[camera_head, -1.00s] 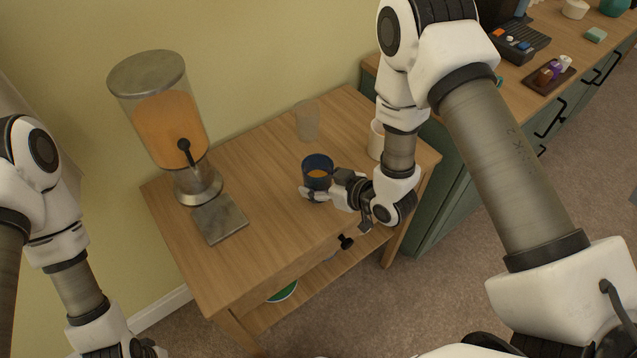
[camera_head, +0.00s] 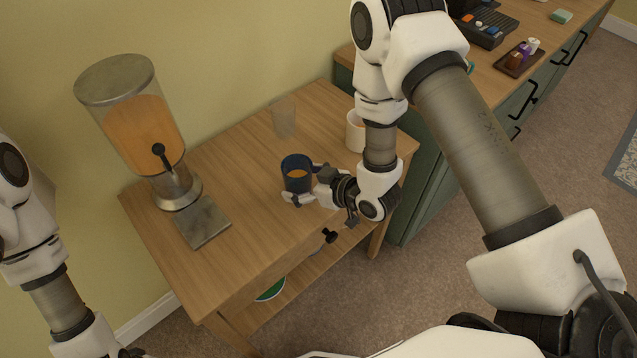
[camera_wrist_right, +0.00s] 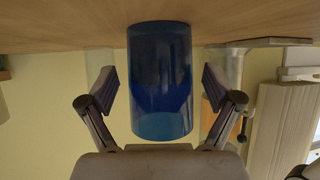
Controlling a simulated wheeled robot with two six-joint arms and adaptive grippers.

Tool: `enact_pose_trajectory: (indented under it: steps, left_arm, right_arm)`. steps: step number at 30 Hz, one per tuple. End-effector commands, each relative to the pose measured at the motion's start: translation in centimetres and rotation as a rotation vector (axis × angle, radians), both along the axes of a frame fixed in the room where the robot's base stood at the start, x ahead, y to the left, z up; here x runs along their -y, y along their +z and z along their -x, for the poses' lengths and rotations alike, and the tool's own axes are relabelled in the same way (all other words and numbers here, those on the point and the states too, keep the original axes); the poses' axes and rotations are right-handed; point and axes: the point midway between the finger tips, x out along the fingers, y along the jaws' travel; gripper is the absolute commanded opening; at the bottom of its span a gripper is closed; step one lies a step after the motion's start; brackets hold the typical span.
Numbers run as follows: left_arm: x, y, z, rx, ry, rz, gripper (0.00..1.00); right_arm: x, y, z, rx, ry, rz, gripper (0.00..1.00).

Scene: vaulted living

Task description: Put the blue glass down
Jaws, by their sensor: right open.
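The blue glass (camera_head: 296,161) stands upright on the wooden side table (camera_head: 255,225), with orange liquid inside. In the right wrist view the blue glass (camera_wrist_right: 160,85) shows upside down, its base against the table top. My right gripper (camera_head: 300,184) is at the glass, with one finger on each side. In the wrist view its fingers (camera_wrist_right: 160,90) are open, with a gap on both sides of the glass. My left gripper (camera_head: 130,352) is mostly cut off at the bottom left edge, far from the glass.
A dispenser of orange liquid (camera_head: 140,125) stands on the table's left, with a grey drip plate (camera_head: 203,222) before it. A clear glass (camera_head: 284,117) and a white cup (camera_head: 355,133) stand behind the blue glass. A green cabinet (camera_head: 412,190) adjoins at right.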

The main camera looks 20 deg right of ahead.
Motion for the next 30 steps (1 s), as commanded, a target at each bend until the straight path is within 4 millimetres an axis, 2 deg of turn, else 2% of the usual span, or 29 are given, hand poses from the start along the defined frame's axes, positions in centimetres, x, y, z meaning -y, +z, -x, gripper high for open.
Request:
enact_pose_trajectory:
  steps: [10,14,20,23,25,26,27,30]
  left_arm:
    - [0.0,-1.0,0.0,0.0,0.0,0.0,0.5]
    - [0.0,0.0,0.0,0.0,0.0,0.0,0.5]
    - [0.0,0.0,0.0,0.0,0.0,0.0,0.5]
    - [0.0,-0.1,0.0,-0.001,0.0,0.0,0.5]
    - [0.0,-0.1,0.0,-0.001,0.0,0.0,0.5]
    - [0.0,-0.1,0.0,-0.001,0.0,0.0,0.5]
    - [0.0,-0.1,0.0,-0.001,0.0,0.0,0.5]
    - [0.0,0.0,0.0,0.0,0.0,0.0,0.5]
  right_arm:
    - [3.9,4.1,6.4,0.0,-0.008,-0.007,0.9]
    - [4.6,5.1,7.7,-0.002,-0.005,-0.004,0.9]
    - [4.8,4.9,8.2,-0.01,-0.002,0.002,0.9]
    - [5.0,1.5,9.7,-0.153,-0.032,0.032,0.9]
    - [5.7,-2.9,12.6,-0.363,-0.096,0.077,0.9]
    - [6.1,-4.9,14.2,-0.467,-0.137,0.102,0.9]
    - [6.8,-7.3,16.7,-0.607,-0.203,0.136,0.9]
    - [8.4,-11.2,22.8,-0.894,-0.381,0.216,0.9]
